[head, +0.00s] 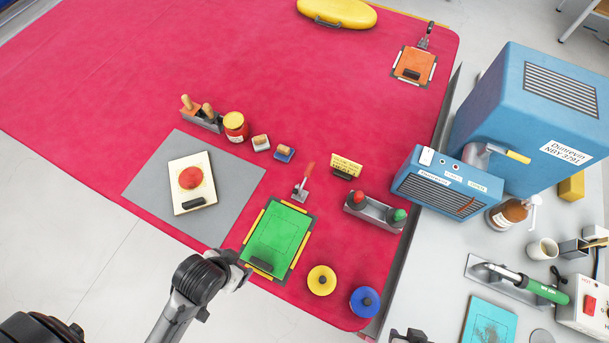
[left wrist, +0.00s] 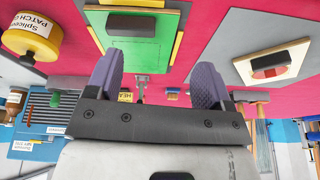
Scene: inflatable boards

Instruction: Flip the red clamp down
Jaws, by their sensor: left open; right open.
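The red clamp (head: 304,182) has a grey metal base at the far edge of the green board (head: 279,237). Its red handle sticks up, away from the board. In the left wrist view the picture is inverted, and the clamp's grey metal part (left wrist: 142,84) shows beyond the green board (left wrist: 132,38). My left gripper (left wrist: 157,76) is open and empty, with the clamp showing in the gap between its fingers but farther off. In the head view my left wrist is beside the board's near left corner, its fingers unclear. My right gripper (head: 408,335) is open at the bottom edge, apart from the clamp.
A grey mat with a cream board (head: 193,183) lies left of the green board. Yellow (head: 321,280) and blue (head: 365,301) round tins stand at its right. The far red table is mostly clear.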

